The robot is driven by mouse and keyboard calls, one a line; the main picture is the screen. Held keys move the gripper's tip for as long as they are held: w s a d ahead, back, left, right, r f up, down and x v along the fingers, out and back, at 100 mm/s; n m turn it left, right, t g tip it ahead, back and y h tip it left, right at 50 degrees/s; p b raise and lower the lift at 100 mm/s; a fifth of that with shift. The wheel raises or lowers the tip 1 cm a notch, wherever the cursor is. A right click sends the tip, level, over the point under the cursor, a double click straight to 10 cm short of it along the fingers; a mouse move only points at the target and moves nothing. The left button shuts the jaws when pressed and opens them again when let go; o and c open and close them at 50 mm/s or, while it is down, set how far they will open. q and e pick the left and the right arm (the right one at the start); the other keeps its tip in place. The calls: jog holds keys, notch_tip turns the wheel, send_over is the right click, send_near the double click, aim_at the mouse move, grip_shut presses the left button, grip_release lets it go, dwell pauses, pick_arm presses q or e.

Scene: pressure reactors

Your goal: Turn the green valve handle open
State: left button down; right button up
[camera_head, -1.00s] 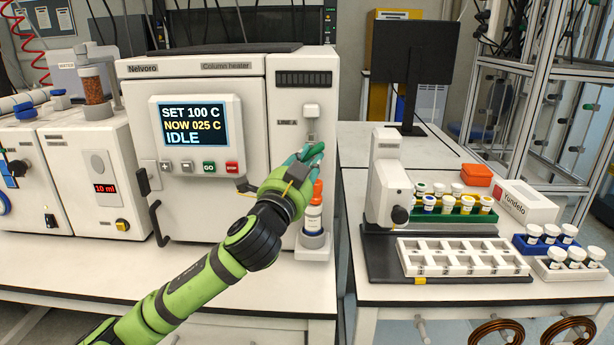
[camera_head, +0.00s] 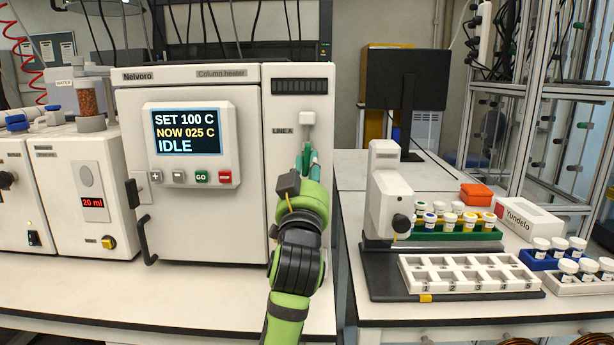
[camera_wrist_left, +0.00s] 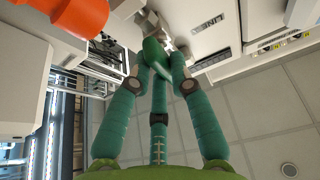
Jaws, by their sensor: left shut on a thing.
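My left gripper (camera_head: 308,158) reaches up from below to the valve under the LINE A label on the column heater's right panel. My right gripper is in neither view.
The column heater (camera_head: 190,230) reads SET 100 C, NOW 025 C, IDLE. A stirrer-like stand (camera_head: 386,190) and a white rack (camera_head: 470,277) stand on the right bench.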

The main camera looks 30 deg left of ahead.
pick_arm(q)
jog(key=shift+n+g+y+b, duration=0.3)
jog(key=shift+n+y, duration=0.2)
jog(key=shift+n, duration=0.5)
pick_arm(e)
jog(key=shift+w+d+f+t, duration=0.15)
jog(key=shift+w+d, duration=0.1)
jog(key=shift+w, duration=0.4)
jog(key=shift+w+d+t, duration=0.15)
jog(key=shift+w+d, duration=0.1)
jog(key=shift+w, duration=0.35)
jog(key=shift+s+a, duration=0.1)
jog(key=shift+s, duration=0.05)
pick_arm(q)
jog(key=c, duration=1.1)
grip_release()
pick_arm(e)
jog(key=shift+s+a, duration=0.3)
